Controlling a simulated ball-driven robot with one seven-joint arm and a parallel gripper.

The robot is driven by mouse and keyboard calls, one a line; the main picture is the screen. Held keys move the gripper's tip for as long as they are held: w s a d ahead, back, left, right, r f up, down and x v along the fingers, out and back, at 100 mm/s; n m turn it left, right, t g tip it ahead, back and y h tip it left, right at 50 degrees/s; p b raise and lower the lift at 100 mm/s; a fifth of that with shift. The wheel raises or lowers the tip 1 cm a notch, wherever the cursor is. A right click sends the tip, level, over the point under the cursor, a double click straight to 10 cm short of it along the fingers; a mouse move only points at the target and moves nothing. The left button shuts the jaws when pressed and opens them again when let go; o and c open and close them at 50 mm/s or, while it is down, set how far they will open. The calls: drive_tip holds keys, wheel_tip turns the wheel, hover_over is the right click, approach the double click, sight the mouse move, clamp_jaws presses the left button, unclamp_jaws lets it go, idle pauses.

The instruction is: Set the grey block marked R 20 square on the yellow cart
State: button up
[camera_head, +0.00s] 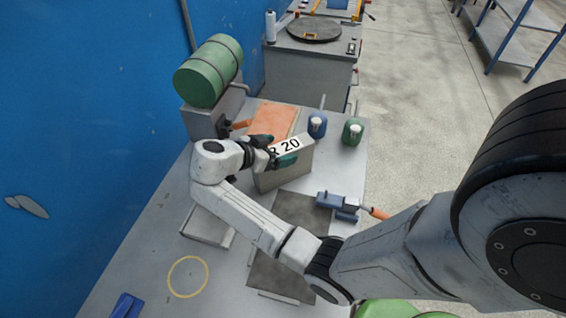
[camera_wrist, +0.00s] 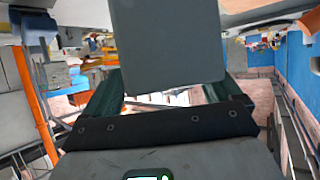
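The grey block marked R 20 (camera_head: 287,175) stands upright at the middle of the grey table, its white label along the top edge. My gripper (camera_head: 275,149) is at its top, with dark green fingertips on either side of the label. In the wrist view, the block (camera_wrist: 168,42) fills the gap between the fingers (camera_wrist: 165,88), which appear to touch its sides. Whether its base touches the table is hard to tell. Yellow bars (camera_head: 318,6) show at the top edge of the head view; I cannot tell whether they belong to the yellow cart.
An orange-topped piece (camera_head: 272,119) lies just behind the block. Blue (camera_head: 317,125) and green (camera_head: 352,132) containers stand at its right. A blue tool (camera_head: 338,202) lies near the table's right edge. Open floor (camera_head: 410,90) lies right.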

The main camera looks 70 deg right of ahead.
clamp_jaws()
idle(0.7)
